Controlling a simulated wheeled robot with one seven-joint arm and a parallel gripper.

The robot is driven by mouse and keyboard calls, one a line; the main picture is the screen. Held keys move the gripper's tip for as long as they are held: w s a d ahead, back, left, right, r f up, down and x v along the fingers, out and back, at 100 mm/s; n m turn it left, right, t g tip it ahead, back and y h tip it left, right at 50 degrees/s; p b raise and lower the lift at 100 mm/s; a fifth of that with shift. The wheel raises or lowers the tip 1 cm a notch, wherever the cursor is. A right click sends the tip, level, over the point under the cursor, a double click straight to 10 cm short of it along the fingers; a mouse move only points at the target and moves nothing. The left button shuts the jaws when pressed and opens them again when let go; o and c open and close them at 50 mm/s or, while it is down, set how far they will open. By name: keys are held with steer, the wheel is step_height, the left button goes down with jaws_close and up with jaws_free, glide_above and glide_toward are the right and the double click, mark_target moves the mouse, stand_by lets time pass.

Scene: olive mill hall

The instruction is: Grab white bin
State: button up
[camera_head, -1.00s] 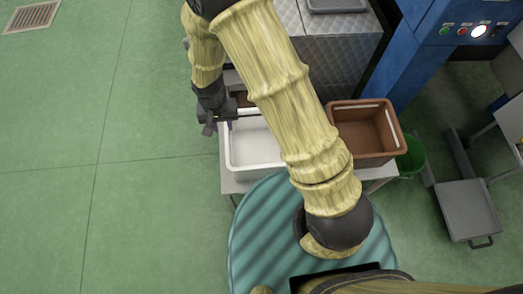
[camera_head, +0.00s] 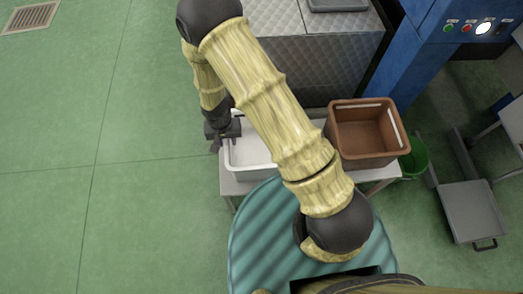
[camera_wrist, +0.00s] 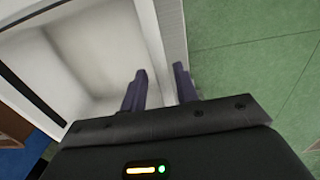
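The white bin (camera_head: 247,154) stands on a low table in the head view, partly hidden behind my arm. In the wrist view the white bin (camera_wrist: 100,55) shows its inside and one wall's rim. My gripper (camera_head: 216,146) is at the bin's left edge. In the wrist view my gripper (camera_wrist: 160,82) has its two fingers apart, one over the bin's inside and one outside, with the bin's wall between them. The gap is open; I cannot tell whether either finger touches the wall.
A brown bin (camera_head: 398,121) stands on the same table (camera_head: 232,186), right of the white one. A green bucket (camera_head: 414,158) is beside the table. A metal cabinet (camera_head: 318,50) stands behind. A grey platform cart (camera_head: 468,208) is at right. Open green floor (camera_head: 110,200) lies left.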

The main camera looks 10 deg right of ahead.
steer(key=f, duration=0.2)
steer(key=f+b, duration=0.1)
steer(key=f, duration=0.2)
steer(key=shift+w+d+f, duration=0.1)
steer(key=shift+w, duration=0.1)
steer(key=shift+c, duration=0.2)
jaws_close()
stand_by(1.4)
